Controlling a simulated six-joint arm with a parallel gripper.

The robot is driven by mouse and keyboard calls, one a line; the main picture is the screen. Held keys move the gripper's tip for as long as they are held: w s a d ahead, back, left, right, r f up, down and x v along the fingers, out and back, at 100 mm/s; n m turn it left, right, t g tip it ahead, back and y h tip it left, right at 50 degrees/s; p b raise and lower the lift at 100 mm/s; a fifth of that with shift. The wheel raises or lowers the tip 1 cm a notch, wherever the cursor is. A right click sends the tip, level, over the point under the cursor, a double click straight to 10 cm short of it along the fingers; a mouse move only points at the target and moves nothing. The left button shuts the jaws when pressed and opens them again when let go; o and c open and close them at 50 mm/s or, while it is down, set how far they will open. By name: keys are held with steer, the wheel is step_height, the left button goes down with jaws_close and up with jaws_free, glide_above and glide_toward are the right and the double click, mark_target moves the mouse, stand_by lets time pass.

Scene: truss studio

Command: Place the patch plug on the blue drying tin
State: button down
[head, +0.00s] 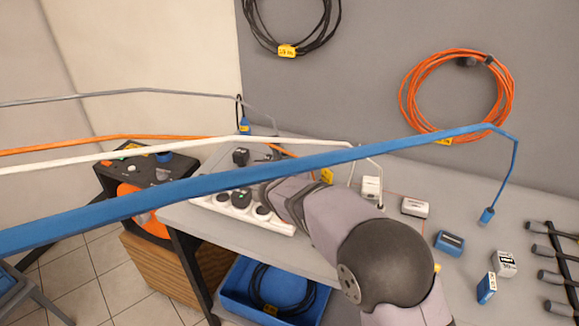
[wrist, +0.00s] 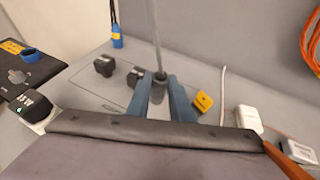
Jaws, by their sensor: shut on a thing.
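My gripper (wrist: 160,88) has its blue-grey fingers closed around a dark plug (wrist: 160,76) with a grey lead rising from it, which I take to be the patch plug. The fingers hide much of it, and I cannot tell whether it touches the table. In the head view the grey lead (head: 190,93) comes down near the far end of my arm. A small round blue tin (head: 163,156) stands on the dark case at left. It also shows in the wrist view (wrist: 31,55), left of my gripper. A small blue box (head: 449,243) lies at right; which is the drying tin is not certain.
Black adapters (wrist: 104,65) stand left of my gripper on an outlined table area. A white power strip (head: 242,208) lies along the front edge. Blue, white and orange cables hang across the view. White boxes (head: 415,207) and dark-handled tools (head: 556,278) occupy the right.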

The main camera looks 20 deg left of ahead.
steer(key=shift+w+d, duration=0.25)
steer(key=shift+d, duration=0.1)
steer(key=w+d+r+m+h+b, duration=0.2)
steer(key=w+d+r, duration=0.15)
steer(key=d, duration=0.55)
steer(key=w+d+r+m+h+b, duration=0.2)
steer(key=d+r, duration=0.2)
steer(key=d, duration=0.6)
steer(key=w+d+r+m+h+b, duration=0.1)
steer(key=w+d+r+h+b, duration=0.2)
steer(key=d, duration=0.6)
steer(key=m+g+h, duration=0.1)
steer(key=m+h, duration=0.3)
steer(key=m, duration=0.1)
glide_above(452, 244)
steer(key=a, duration=0.1)
step_height(452, 244, down, 7)
steer(key=shift+f+b, duration=1.3)
steer(key=shift+f, duration=3.55)
steer(key=shift+f, duration=0.15)
